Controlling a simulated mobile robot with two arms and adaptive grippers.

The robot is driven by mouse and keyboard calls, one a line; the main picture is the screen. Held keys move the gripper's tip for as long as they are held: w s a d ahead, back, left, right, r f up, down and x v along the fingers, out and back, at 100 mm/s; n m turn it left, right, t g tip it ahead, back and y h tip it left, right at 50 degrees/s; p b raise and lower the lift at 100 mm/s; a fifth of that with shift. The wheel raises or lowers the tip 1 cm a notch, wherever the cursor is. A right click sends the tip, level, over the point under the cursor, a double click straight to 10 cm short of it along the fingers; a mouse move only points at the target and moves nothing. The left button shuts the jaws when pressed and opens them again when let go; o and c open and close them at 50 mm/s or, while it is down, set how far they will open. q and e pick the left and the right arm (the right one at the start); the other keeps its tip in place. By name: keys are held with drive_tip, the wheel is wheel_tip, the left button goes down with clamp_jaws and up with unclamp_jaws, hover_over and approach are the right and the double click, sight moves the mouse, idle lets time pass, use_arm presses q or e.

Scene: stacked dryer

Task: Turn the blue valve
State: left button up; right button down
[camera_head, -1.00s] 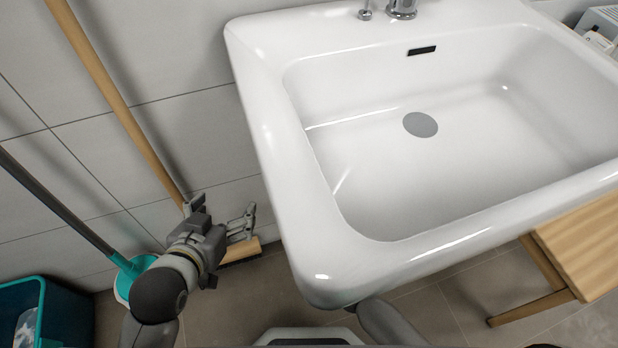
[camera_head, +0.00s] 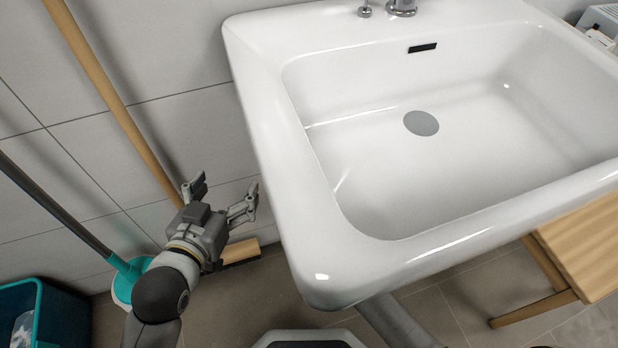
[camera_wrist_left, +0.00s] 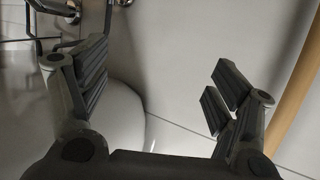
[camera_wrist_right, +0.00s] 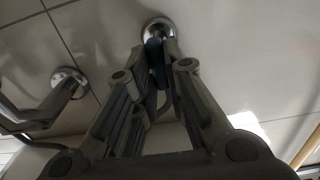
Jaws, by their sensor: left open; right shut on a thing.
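The blue valve (camera_wrist_right: 154,56) shows as a dark blue handle in the right wrist view, in front of a round chrome wall fitting (camera_wrist_right: 158,27). My right gripper (camera_wrist_right: 157,70) is shut on it, with a finger on either side, and they hide part of the handle. In the head view the sink hides both the valve and my right gripper. My left gripper (camera_head: 222,192) is open and empty, left of the sink near the tiled wall. The left wrist view (camera_wrist_left: 160,85) shows its fingers wide apart.
The white sink (camera_head: 265,150) fills the middle and right. A broom (camera_head: 110,90), a teal-headed tool (camera_head: 128,268) and a teal bin (camera_head: 65,315) stand at left. A wooden stool (camera_head: 590,245) is at lower right. Pipes (camera_wrist_right: 62,90) run beside the valve.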

use_arm(q)
drive_tip(key=shift+f, duration=0.15)
drive_tip(key=s+a+f+g+p, duration=0.1)
drive_tip(key=s+a+f+g, duration=0.1)
drive_tip(key=s+f+g, duration=0.15)
drive_tip(key=shift+w+d+r+t+b, duration=0.2)
drive_tip(key=shift+w+d+r+t, duration=0.3)
drive_tip(key=shift+w+r+t, duration=0.3)
drive_tip(key=shift+w+d+r+t+b, duration=0.2)
drive_tip(key=shift+w+d+r+t, duration=0.25)
drive_tip(key=shift+w+r+t, duration=0.3)
use_arm(e)
drive_tip(key=shift+d+f+m, duration=0.1)
drive_tip(key=shift+f+m, duration=0.05)
drive_tip(key=shift+m, duration=4.15)
drive_tip(key=shift+d+f+m, duration=0.1)
drive_tip(key=shift+f+m, duration=0.05)
drive_tip(key=shift+m, duration=4.15)
drive_tip(key=c, duration=1.5)
unclamp_jaws()
